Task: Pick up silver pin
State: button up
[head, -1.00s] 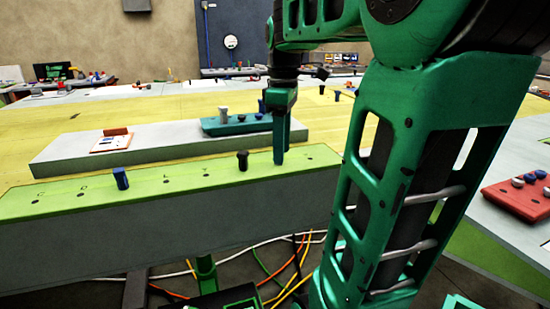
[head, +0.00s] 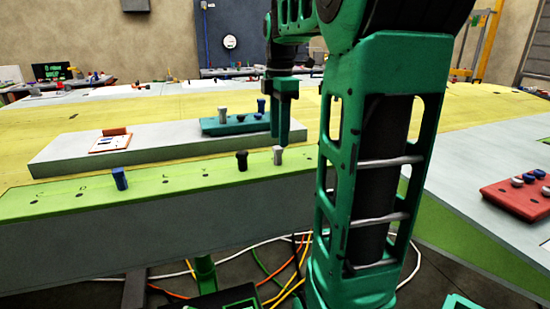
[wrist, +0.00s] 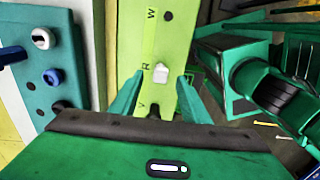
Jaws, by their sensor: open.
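The silver pin (head: 278,155) stands upright in the green strip (head: 215,180) along the front edge of the bench, right of a black pin. In the wrist view the silver pin (wrist: 160,73) shows from above near the letter R, in line with the space between the fingers. My gripper (head: 283,140) is open and empty, with its fingertips just above and close beside the silver pin in the head view. In the wrist view its two fingers (wrist: 156,88) are spread on either side of the strip. Contact with the pin cannot be seen.
A black pin (head: 242,160) and a blue pin (head: 120,178) stand in the same strip. A teal block (head: 222,126) with a silver and a blue pin lies behind, near an orange-and-white piece (head: 111,142). A red block (head: 520,195) lies at the right.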

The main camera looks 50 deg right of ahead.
aim_at(278, 148)
jog(key=f, duration=0.5)
jog(key=shift+a, duration=0.2)
grip_shut()
